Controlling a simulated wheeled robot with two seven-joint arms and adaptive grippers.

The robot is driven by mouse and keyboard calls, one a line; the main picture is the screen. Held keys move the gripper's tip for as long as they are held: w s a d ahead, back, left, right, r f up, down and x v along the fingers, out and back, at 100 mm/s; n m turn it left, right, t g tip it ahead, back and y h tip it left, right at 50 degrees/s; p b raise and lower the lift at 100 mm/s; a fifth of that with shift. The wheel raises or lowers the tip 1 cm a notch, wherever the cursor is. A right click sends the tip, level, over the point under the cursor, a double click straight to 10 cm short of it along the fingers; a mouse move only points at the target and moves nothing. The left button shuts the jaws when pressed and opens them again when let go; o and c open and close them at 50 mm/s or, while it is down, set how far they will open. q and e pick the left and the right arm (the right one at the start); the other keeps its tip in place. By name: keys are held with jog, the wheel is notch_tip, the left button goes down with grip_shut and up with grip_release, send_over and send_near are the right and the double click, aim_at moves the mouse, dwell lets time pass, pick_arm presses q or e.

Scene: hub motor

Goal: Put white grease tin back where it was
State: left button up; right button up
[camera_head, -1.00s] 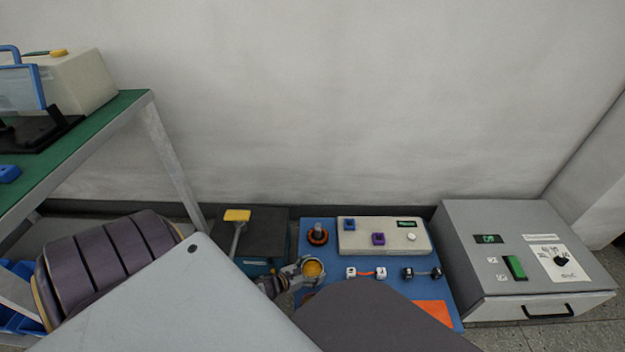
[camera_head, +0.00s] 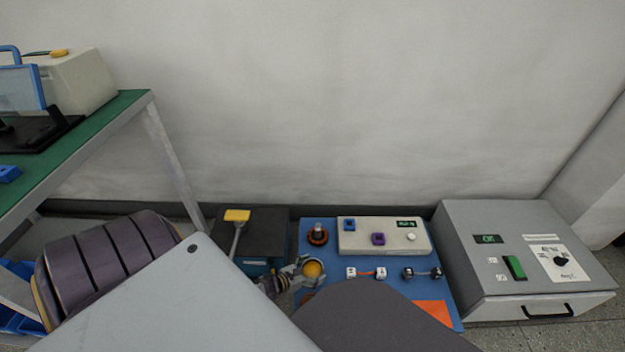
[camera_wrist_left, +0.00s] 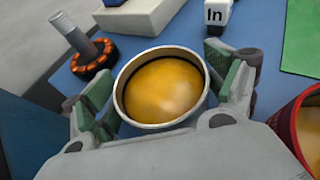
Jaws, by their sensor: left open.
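The white grease tin (camera_wrist_left: 162,86) is a round, pale-rimmed tin filled with orange-yellow grease. In the left wrist view it stands between the two open fingers of my left gripper (camera_wrist_left: 163,92), with a gap visible at the right finger; contact at the left finger is hard to tell. In the head view the grease tin (camera_head: 314,270) is at the left side of the blue mat (camera_head: 390,264), with my left gripper (camera_head: 303,270) around it. The tin's lower part is hidden. My right gripper is not in view.
A red tin (camera_wrist_left: 309,135) stands close to the right of the gripper. A copper-wound part with a shaft (camera_head: 318,235), a beige panel (camera_head: 384,237) and small connectors (camera_head: 366,273) lie on the mat. A grey box (camera_head: 520,260) stands to the right.

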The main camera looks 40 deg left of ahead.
pick_arm(q)
jog(key=p+v, duration=0.4)
jog(key=v, duration=0.8)
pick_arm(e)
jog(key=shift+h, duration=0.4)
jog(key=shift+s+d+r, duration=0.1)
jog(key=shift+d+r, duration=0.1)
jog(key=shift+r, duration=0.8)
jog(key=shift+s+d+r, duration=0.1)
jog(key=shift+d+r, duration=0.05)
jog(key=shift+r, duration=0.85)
pick_arm(q)
jog(key=shift+w, duration=0.1)
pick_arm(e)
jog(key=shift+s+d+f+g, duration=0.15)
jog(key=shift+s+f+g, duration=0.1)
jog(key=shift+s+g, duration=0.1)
pick_arm(q)
jog(key=shift+d+r, duration=0.1)
